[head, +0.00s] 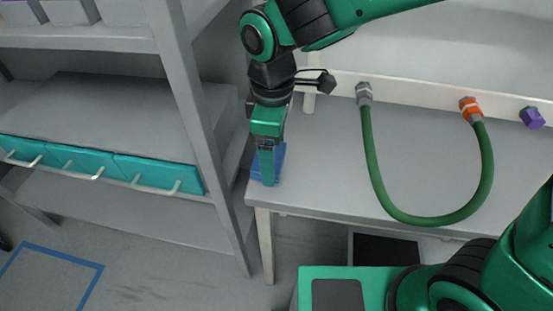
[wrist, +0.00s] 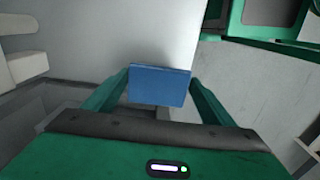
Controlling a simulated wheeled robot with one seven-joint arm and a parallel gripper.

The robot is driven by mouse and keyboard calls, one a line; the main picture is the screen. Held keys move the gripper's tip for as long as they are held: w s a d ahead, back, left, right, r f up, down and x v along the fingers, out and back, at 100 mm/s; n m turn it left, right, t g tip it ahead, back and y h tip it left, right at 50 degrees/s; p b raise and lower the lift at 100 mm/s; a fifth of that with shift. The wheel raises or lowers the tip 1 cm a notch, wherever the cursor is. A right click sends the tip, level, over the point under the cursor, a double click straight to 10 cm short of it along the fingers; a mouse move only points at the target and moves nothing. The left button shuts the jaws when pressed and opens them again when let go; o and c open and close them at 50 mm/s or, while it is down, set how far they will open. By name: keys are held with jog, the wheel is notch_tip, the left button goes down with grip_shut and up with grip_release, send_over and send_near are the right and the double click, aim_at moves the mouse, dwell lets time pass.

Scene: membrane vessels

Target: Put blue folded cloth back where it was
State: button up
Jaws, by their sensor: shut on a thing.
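The blue folded cloth (head: 281,160) is a small flat blue block at the left front corner of the grey bench (head: 330,180) in the head view. My gripper (head: 267,180) points down at that corner and is shut on the cloth. In the wrist view the cloth (wrist: 159,86) sits between the two green fingers of my gripper (wrist: 158,88). Part of the cloth is hidden behind a finger in the head view. I cannot tell whether the cloth touches the bench top.
A green hose (head: 378,175) loops over the bench from fittings on a white rail (head: 420,92). A purple cap (head: 532,118) is at the right. A grey shelf with teal bins (head: 85,162) stands at the left, beyond a gap.

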aim_at(277, 163)
jog(key=shift+w+d+f, duration=0.35)
jog(key=shift+w+f, duration=0.15)
jog(key=shift+w, duration=0.25)
jog(key=shift+w+f, duration=0.1)
jog(key=shift+f, duration=2)
jog(key=o, duration=1.1)
jog(key=shift+f, duration=0.1)
notch_tip(277, 163, up, 12)
jog(key=shift+r, duration=0.15)
